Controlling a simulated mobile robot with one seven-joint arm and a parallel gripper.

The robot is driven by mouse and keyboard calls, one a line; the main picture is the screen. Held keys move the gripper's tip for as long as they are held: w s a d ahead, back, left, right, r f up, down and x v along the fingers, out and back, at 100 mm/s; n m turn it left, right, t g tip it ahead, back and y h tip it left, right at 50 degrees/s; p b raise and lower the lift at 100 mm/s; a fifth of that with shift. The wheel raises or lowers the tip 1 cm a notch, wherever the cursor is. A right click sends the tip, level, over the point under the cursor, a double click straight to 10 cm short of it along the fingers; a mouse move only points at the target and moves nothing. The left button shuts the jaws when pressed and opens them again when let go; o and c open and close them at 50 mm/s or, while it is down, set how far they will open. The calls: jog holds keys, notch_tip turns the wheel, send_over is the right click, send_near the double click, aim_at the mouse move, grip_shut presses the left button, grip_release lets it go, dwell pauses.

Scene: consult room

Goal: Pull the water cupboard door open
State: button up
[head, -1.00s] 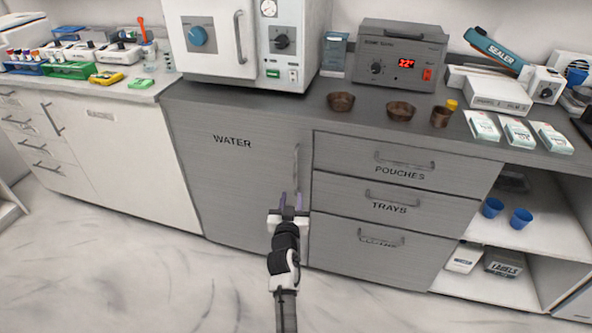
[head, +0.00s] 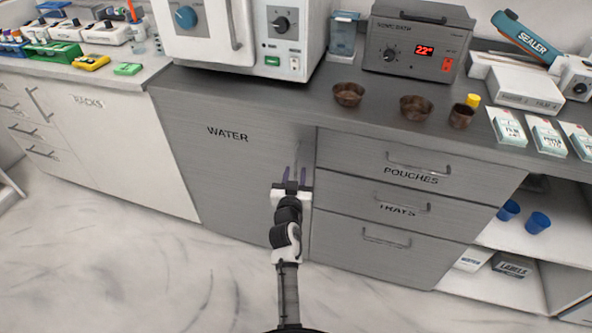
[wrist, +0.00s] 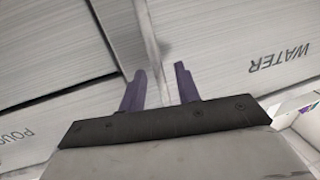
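The water cupboard door (head: 225,175) is a grey panel marked WATER, and it looks shut. Its upright bar handle (head: 297,146) is near the door's right edge, partly hidden behind my gripper. My gripper (head: 295,174) is in front of that edge, with its two purple fingers pointing at the handle. In the wrist view my gripper (wrist: 160,70) is open, its fingers apart. A pale bar, which looks like the handle (wrist: 150,40), runs down toward the gap between them. I cannot tell whether the fingers touch it.
Drawers marked POUCHES (head: 410,160) and TRAYS (head: 400,200) are right of the door. A white cupboard (head: 120,150) is at the left. The counter above holds a white oven-like machine (head: 215,55), a heated bath (head: 415,45) and brown bowls (head: 348,94). The floor (head: 180,280) in front is clear.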

grip_shut()
dwell(0.3)
jog(key=shift+s, duration=0.15)
